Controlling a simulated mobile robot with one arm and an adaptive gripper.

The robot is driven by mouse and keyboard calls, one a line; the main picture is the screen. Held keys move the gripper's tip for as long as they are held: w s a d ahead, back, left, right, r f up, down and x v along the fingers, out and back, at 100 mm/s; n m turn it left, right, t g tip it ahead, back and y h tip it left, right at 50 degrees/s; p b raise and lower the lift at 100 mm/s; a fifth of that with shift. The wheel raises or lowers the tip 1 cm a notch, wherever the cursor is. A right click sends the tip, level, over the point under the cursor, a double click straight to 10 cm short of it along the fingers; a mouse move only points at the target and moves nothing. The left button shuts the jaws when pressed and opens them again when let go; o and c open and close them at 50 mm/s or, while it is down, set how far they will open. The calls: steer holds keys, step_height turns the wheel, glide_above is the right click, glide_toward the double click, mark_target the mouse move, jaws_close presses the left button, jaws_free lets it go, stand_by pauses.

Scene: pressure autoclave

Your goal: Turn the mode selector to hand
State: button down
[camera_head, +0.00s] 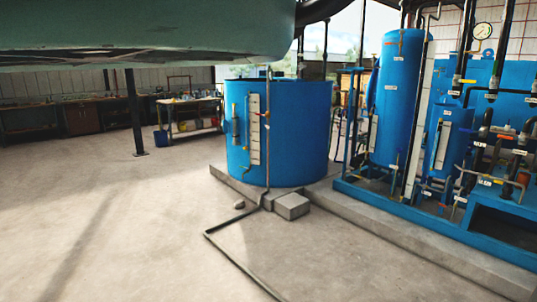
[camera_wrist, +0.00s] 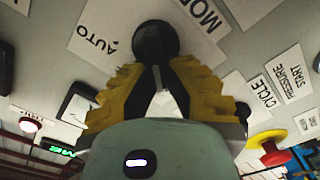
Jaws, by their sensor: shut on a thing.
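The mode selector (camera_wrist: 155,42) is a round black knob on a pale panel, at the top middle of the wrist view. Its label (camera_wrist: 192,22) is partly cut off and reads "MO...". An "AUTO" label (camera_wrist: 98,43) is to the left of the knob. No "hand" label can be read. My gripper (camera_wrist: 157,68), with yellow fingers, is shut on the knob from below in the picture. The fingers hide part of it, and I cannot tell which way it points. The head view shows neither the selector nor my gripper.
In the wrist view, a red button on a yellow base (camera_wrist: 269,152) is at the lower right, near the "CYCLE" label (camera_wrist: 262,92). The head view shows a blue tank (camera_head: 300,130) and open floor (camera_head: 110,215).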

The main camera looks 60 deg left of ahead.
steer(key=c, duration=1)
jaws_free()
steer(key=shift+a, duration=0.1)
steer(key=a, duration=1.1)
steer(key=shift+s+a, duration=0.4)
